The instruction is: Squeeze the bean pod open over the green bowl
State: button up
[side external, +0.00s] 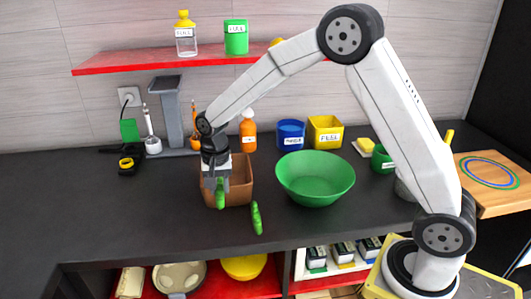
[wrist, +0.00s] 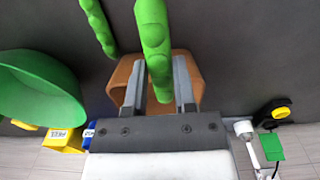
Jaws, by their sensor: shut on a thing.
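My gripper (side external: 218,184) is shut on a green bean pod (side external: 220,194), which hangs down between the fingers at the front of a brown box. In the wrist view the held pod (wrist: 155,50) sticks out past the fingertips (wrist: 163,90). A second green pod (side external: 257,218) lies on the dark counter to the right of the gripper; it also shows in the wrist view (wrist: 98,27). The green bowl (side external: 315,180) stands on the counter to the right of my gripper, apart from it; its rim fills the left of the wrist view (wrist: 35,90).
The brown box (side external: 240,180) stands behind and below my gripper. Blue (side external: 291,135) and yellow (side external: 325,132) containers and an orange bottle (side external: 248,131) stand behind. A red shelf (side external: 140,66) hangs above. The front left of the counter is clear.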

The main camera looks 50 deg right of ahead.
jog(key=shift+d, duration=0.1)
jog(key=shift+d+r, duration=0.15)
jog(key=shift+d, duration=0.35)
jog(key=s+d+r+m, duration=0.3)
jog(key=s+d, duration=0.3)
jog(key=d, duration=0.6)
jog(key=s+d+r+m, duration=0.2)
jog(key=s+d, duration=0.5)
jog(key=d, duration=0.6)
jog(key=shift+s+r+m, duration=0.2)
jog(key=shift+r+m, duration=0.2)
jog(key=shift+r, duration=0.3)
jog(key=shift+f, duration=0.15)
jog(key=shift+f, duration=2.35)
